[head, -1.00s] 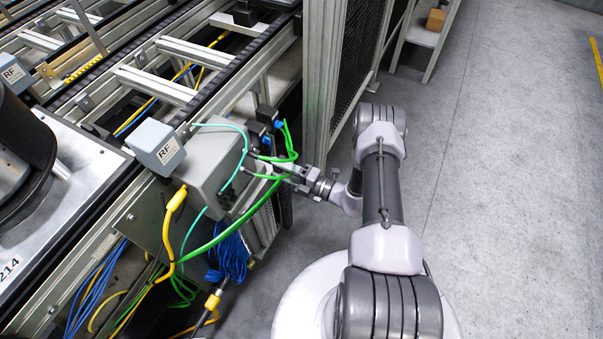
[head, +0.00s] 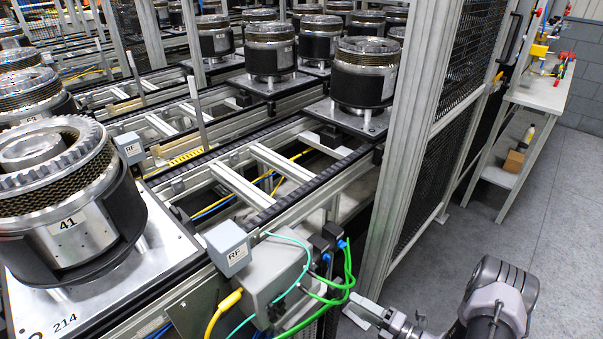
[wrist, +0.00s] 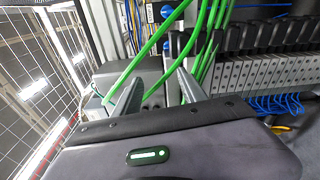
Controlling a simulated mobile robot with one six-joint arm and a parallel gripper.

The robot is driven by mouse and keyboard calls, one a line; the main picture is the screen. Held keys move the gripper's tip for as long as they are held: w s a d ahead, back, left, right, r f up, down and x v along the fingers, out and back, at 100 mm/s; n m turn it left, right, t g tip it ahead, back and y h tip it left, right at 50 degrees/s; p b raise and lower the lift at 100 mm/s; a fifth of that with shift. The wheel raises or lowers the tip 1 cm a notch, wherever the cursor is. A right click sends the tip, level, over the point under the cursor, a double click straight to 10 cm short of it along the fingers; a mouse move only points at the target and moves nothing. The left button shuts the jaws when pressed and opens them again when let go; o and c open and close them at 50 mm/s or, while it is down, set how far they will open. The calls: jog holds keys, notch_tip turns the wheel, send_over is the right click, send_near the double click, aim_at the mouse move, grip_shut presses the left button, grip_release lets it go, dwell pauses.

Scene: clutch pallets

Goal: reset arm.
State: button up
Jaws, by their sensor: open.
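My gripper (head: 358,312) is at the bottom of the head view, beside the grey control box (head: 272,280) and its green cables (head: 347,280). In the wrist view its two fingers (wrist: 158,88) stand apart with nothing clearly held between them. Green cables (wrist: 205,45) pass close behind the fingers there; whether they touch cannot be told. My arm shows only in part at the lower right of the head view.
A conveyor with clutch pallets, one clutch marked 41 (head: 65,215), fills the left. A mesh fence with a metal post (head: 408,140) stands behind my arm. A workbench (head: 540,93) is at the far right. The grey floor (head: 575,230) at the right is clear.

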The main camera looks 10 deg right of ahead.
jog(key=s+a+r+n+g, duration=0.2)
jog(key=a+r+n+g, duration=0.4)
jog(key=r+n, duration=0.55)
jog(key=s+a+r+n+g, duration=0.2)
jog(key=a+r+n+g, duration=0.4)
jog(key=r+n, duration=0.55)
jog(key=s+a+r+n+t+h, duration=0.2)
jog(key=s+r+n+t+h, duration=0.2)
jog(key=s+r+n+h, duration=0.6)
jog(key=s+r+n, duration=0.4)
jog(key=n, duration=0.2)
jog(key=shift+s+a+r+n+t, duration=0.25)
jog(key=shift+r+n+t, duration=0.05)
jog(key=shift+r+n, duration=0.1)
